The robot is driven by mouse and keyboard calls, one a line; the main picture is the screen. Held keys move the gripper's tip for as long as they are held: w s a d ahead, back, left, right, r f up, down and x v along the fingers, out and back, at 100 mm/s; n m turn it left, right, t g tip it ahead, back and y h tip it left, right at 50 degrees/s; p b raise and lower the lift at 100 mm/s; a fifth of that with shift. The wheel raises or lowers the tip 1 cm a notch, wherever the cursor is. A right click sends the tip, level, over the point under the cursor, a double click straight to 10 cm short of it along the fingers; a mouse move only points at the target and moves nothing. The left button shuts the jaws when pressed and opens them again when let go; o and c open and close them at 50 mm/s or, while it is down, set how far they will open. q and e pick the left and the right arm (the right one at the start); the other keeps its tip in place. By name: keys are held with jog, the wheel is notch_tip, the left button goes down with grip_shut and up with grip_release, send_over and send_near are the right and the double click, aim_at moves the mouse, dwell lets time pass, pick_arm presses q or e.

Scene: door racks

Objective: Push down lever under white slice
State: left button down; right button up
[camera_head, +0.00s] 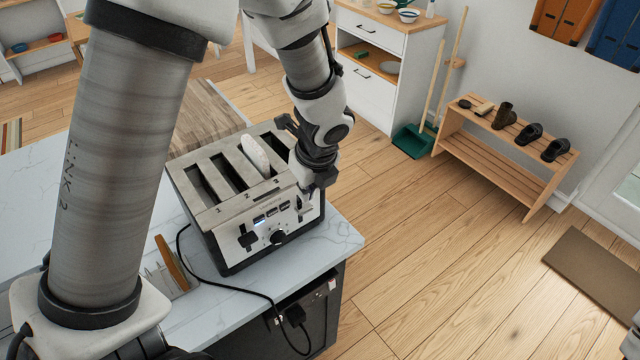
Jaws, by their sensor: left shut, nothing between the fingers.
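A silver toaster (243,210) with several long slots stands on the white marble counter. A white slice (256,156) sticks up from a slot right of the middle. Two dark levers are on the toaster's front: the left lever (247,239) and the right lever (304,207), the one on the white slice's side. My left gripper (308,188) is shut and empty, pointing down at the toaster's front right corner, just above the right lever. I cannot tell whether it touches the lever. My right gripper is not in view.
A black cord (230,288) runs from the toaster over the counter edge to a socket. A knob (278,237) sits between the levers. A wooden board (205,115) lies behind the toaster. The floor to the right is clear up to a shoe rack (505,155).

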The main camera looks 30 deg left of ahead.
aim_at(308, 208)
pick_arm(q)
jog(key=f+b, duration=0.1)
jog(key=w+f+b, duration=0.1)
jog(key=f, duration=0.1)
jog(key=a+f+b, duration=0.1)
jog(key=shift+w+f, duration=0.35)
jog(key=shift+w, duration=0.35)
jog(key=shift+s+r, duration=0.3)
jog(key=shift+s, duration=0.45)
jog(key=shift+s+f, duration=0.1)
jog(key=shift+s, duration=0.2)
jog(key=shift+f+b, duration=0.35)
jog(key=shift+b, duration=0.05)
jog(key=shift+w+f+b, duration=0.3)
jog(key=shift+w+f, duration=0.3)
jog(key=shift+f, duration=0.4)
pick_arm(e)
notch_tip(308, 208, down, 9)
jog(key=b, duration=0.3)
pick_arm(q)
jog(key=d+p, duration=0.1)
jog(key=p, duration=0.1)
jog(key=s+d+p, duration=0.1)
jog(key=p, duration=0.2)
jog(key=s+d+f+p, duration=0.1)
jog(key=p, duration=0.1)
jog(key=shift+d, duration=0.35)
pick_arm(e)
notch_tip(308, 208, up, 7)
